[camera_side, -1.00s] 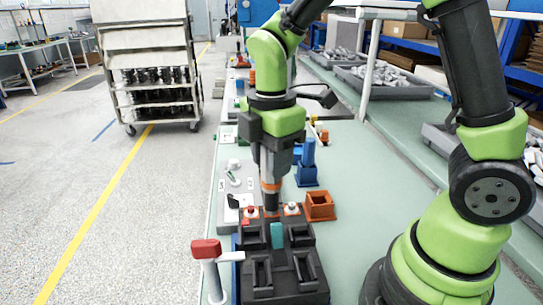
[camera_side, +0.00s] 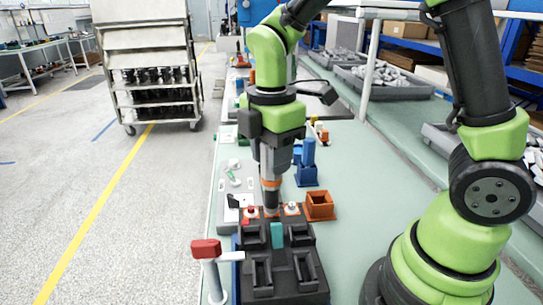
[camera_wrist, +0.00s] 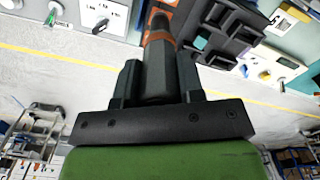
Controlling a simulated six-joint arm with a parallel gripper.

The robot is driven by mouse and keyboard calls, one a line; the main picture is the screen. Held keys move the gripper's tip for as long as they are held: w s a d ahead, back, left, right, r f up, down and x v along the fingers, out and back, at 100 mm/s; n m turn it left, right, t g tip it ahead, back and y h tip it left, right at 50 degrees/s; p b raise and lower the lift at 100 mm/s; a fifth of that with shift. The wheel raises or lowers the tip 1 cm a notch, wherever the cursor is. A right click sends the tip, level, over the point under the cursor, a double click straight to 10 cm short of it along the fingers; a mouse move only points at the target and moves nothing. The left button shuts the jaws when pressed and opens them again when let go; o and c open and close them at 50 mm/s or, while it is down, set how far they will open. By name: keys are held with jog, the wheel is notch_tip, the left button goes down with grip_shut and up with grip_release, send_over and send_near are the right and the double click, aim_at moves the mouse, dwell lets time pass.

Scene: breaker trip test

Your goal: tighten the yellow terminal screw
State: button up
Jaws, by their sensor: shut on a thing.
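My gripper (camera_side: 270,158) is shut on an upright grey driver-like tool (camera_side: 271,184) with an orange band. The gripper also shows in the wrist view (camera_wrist: 160,82), with its two fingers either side of the tool (camera_wrist: 158,58). The tool points down at the far edge of a black breaker block (camera_side: 262,270), which also shows in the wrist view (camera_wrist: 222,28). I cannot make out a yellow screw; contact at the tip is unclear.
A teal piece (camera_side: 277,235) stands on the block. A red-topped lever post (camera_side: 206,250) is at its near left. An orange open box (camera_side: 319,205) and a blue stand (camera_side: 306,174) are to the right. The green bench (camera_side: 370,190) is clear further right.

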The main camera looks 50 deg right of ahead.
jog(key=shift+r, duration=2.75)
